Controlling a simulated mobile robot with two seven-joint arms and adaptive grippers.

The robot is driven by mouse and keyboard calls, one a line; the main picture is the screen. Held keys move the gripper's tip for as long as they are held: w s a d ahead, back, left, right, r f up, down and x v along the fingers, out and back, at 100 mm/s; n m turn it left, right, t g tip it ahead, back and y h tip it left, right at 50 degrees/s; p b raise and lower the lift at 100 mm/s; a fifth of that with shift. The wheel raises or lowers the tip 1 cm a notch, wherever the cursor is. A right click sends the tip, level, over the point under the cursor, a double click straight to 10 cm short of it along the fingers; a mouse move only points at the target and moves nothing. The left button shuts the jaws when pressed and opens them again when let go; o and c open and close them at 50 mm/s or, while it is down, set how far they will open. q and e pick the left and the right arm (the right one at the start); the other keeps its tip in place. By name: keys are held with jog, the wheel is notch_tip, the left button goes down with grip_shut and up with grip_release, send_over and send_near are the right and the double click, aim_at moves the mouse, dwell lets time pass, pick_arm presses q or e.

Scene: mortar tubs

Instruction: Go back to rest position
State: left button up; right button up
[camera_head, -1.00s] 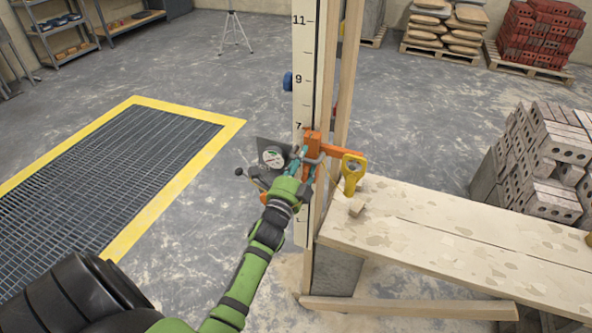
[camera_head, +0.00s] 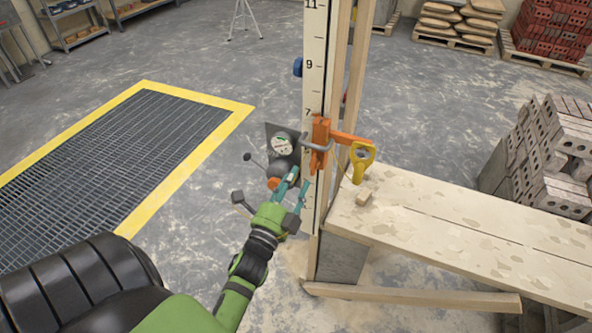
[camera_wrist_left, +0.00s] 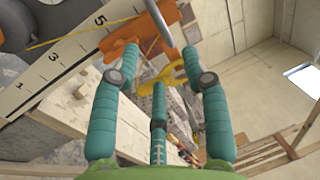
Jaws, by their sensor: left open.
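My left gripper (camera_head: 292,191) is green with teal fingers. It is open and empty, just in front of and below the orange clamp (camera_head: 320,143) on the numbered white gauge board (camera_head: 313,90). In the left wrist view its teal fingers (camera_wrist_left: 160,88) are spread, with the orange clamp (camera_wrist_left: 122,48) and its grey handle beyond the tips. My right gripper is not in view.
A wooden bench (camera_head: 450,220) with a yellow-handled tool (camera_head: 361,160) and a small wood block (camera_head: 365,197) stands at right. Wooden posts rise behind the board. A yellow-framed floor grate (camera_head: 190,160) lies at left. Grey bricks (camera_head: 560,150) stand far right. Open floor lies between.

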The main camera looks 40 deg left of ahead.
pick_arm(q)
jog(key=s+d+f+n+g+h+b, duration=0.1)
jog(key=s+d+f+n+g, duration=0.15)
jog(key=f, duration=0.95)
jog(key=s+d+f+n+g+h+b, duration=0.15)
jog(key=s+d+f+g, duration=0.25)
jog(key=f, duration=0.9)
jog(key=s+d+f+n+g+h, duration=0.2)
jog(key=s+d+f+n+g, duration=0.15)
jog(key=f, duration=0.85)
jog(key=s+f+n+g, duration=0.1)
jog(key=s+f+g, duration=0.1)
jog(key=s+f, duration=0.3)
jog(key=s+f+n+g+b, duration=0.1)
jog(key=s+f, duration=0.5)
jog(key=s, duration=0.7)
jog(key=s+f+n+g+b, duration=0.1)
jog(key=s+f+n+g, duration=0.2)
jog(key=s, duration=0.7)
notch_tip(320, 180, down, 3)
jog(key=shift+d+f+g, duration=0.2)
jog(key=shift+d+g, duration=0.1)
jog(key=shift+g, duration=0.9)
jog(key=shift+n, duration=0.25)
